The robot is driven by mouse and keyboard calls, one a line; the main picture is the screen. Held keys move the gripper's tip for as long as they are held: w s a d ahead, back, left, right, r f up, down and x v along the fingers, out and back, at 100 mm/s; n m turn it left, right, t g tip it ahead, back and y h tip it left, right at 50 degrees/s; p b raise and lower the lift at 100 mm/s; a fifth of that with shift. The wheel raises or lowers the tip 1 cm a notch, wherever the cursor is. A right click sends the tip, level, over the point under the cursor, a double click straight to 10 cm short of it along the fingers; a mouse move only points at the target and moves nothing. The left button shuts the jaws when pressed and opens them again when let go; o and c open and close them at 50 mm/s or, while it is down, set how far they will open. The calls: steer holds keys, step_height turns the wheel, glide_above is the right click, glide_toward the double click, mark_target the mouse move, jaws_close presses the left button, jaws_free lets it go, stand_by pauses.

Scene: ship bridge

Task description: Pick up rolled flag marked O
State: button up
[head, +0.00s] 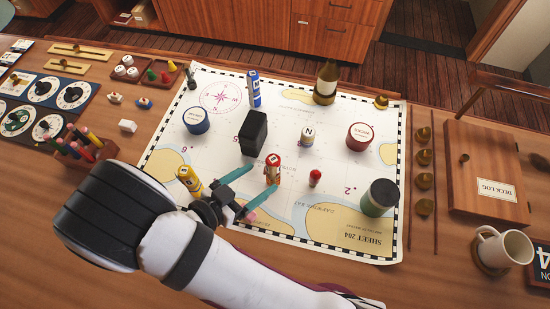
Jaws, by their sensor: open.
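Several small upright rolls that look like rolled flags stand on the chart; their letters are mostly too small to read, so I cannot tell which is marked O. A red roll with a pale band (273,169) stands near the chart's middle. A yellow roll (188,179) stands at its left, beside my arm. A blue roll (254,90) stands at the back, and a white one reading N (308,135) stands right of the middle. My gripper (252,190) is open, its teal fingers pointing right over the chart, just left of and below the red roll. Nothing is between the fingers.
The chart (310,225) also bears a black block (254,133), a blue tin (196,120), a red tin (360,137), a green canister (380,197), a bottle (325,82) and a red peg (315,177). A mug (505,247) and a wooden box (484,168) stand right.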

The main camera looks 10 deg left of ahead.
steer(key=x, duration=0.9)
steer(key=shift+w+d+r, duration=0.1)
steer(key=shift+w+r, duration=0.05)
steer(key=shift+r, duration=0.1)
jaws_close()
